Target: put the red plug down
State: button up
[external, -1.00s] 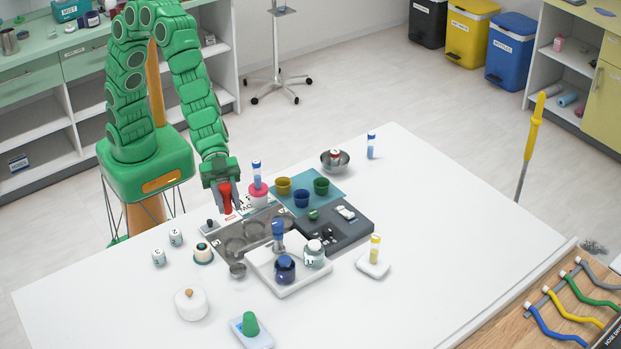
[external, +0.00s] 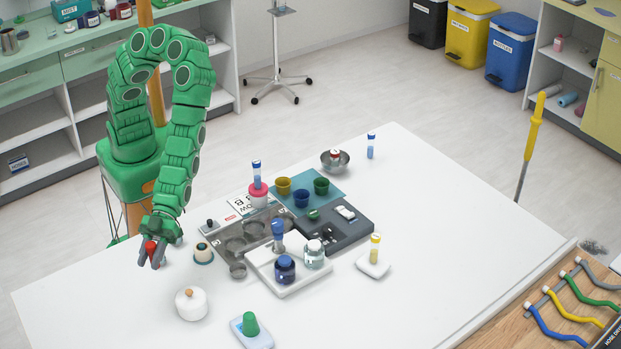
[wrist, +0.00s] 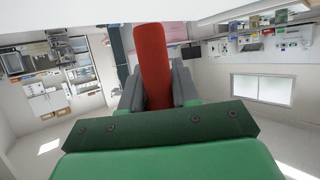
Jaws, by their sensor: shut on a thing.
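The red plug (external: 151,248) is held between the fingers of my gripper (external: 152,256), over the left part of the white table (external: 90,290). In the wrist view the red plug (wrist: 152,62) stands out lengthwise between the two grey fingers of my gripper (wrist: 157,88), which are shut on it. I cannot tell whether the plug's lower end touches the table. My gripper and forearm cover most of the spot where two small white jars stood.
Grey trays (external: 245,240), cups and bottles crowd the table's middle. The table's front left is clear.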

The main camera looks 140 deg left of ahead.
jog(key=shift+m+g, duration=0.3)
jog(key=shift+s+d+f, duration=0.2)
jog(key=shift+d+f, duration=0.15)
jog(key=shift+f, duration=1.15)
jog(key=shift+s+d+f, duration=0.25)
jog(key=shift+d+f, duration=0.1)
jog(key=shift+f, duration=1.15)
jog(key=shift+s+d+f, duration=0.2)
jog(key=shift+d+f, duration=0.15)
jog(key=shift+f, duration=1.15)
jog(key=shift+f, duration=0.7)
jog(key=o, duration=1)
jog(key=shift+r, duration=0.1)
